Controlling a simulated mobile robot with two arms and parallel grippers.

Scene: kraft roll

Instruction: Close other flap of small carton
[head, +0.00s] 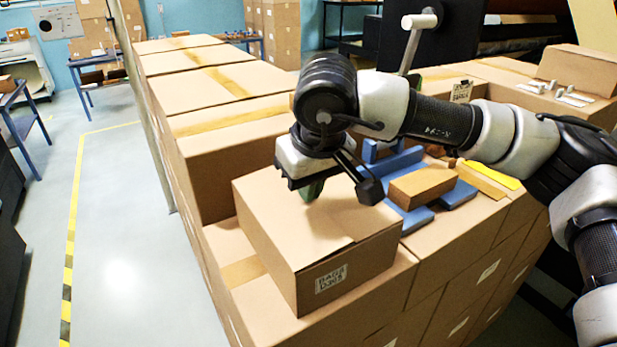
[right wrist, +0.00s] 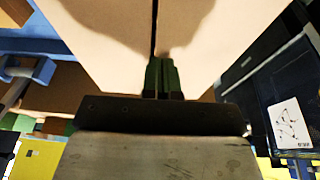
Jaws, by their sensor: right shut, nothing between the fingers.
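The small carton (head: 270,235) stands on a stack of larger cartons in the head view, with a printed label on its front face. Its top looks flat, with the flaps lying down. In the right wrist view the carton top (right wrist: 105,30) shows a dark narrow seam between two flaps, and a shadow falls on it. My right gripper (head: 312,192) points down over the top, close to the surface. Its green fingers (right wrist: 163,77) are together and empty, in line with the seam. I cannot tell if they touch the cardboard. My left gripper is out of view.
Blue foam pieces (head: 458,194) and a small brown box (head: 422,187) lie right of the carton. Large taped cartons (head: 218,88) reach back on the left. Open floor (head: 125,230) with a yellow line lies further left. White parts (head: 560,95) lie at right.

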